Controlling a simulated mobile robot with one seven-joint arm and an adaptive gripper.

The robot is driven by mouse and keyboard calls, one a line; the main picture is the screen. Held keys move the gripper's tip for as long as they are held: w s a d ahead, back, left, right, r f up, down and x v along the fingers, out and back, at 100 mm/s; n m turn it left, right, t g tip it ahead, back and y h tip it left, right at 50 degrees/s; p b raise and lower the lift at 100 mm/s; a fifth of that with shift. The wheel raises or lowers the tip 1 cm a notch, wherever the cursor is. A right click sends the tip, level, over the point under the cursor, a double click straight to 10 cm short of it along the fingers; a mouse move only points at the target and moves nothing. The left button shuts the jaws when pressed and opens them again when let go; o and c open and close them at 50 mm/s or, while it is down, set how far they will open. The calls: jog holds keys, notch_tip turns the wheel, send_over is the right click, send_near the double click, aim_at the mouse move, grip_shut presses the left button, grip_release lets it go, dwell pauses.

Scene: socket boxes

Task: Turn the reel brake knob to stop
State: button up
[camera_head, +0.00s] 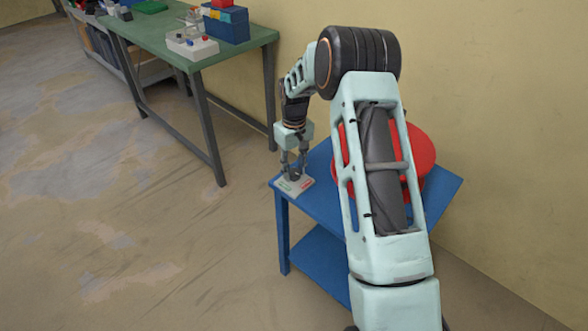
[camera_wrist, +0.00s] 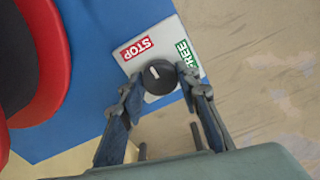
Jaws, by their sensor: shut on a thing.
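The reel brake knob (camera_wrist: 160,77) is a dark round knob on a pale plate (camera_wrist: 160,37). The plate has a red STOP label (camera_wrist: 137,48) and a green label ending in "REE" (camera_wrist: 186,52), partly hidden by a finger. A short white mark on the knob's top lies on its STOP-facing side. My gripper (camera_wrist: 157,86) has its two fingers on opposite sides of the knob and is shut on it. In the head view, my gripper (camera_head: 293,172) points down at the plate (camera_head: 284,185) on the blue table's near-left corner; the knob is mostly hidden there.
The blue table (camera_head: 319,190) also holds a large red reel (camera_head: 424,150), partly behind my arm. It shows at the left in the wrist view (camera_wrist: 55,60). A green workbench (camera_head: 225,58) with boxes stands at the back left. The floor between is clear.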

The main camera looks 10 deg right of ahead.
aim_at(294, 172)
jog(key=o, duration=1.2)
jog(key=shift+c, duration=0.2)
notch_tip(294, 172, up, 12)
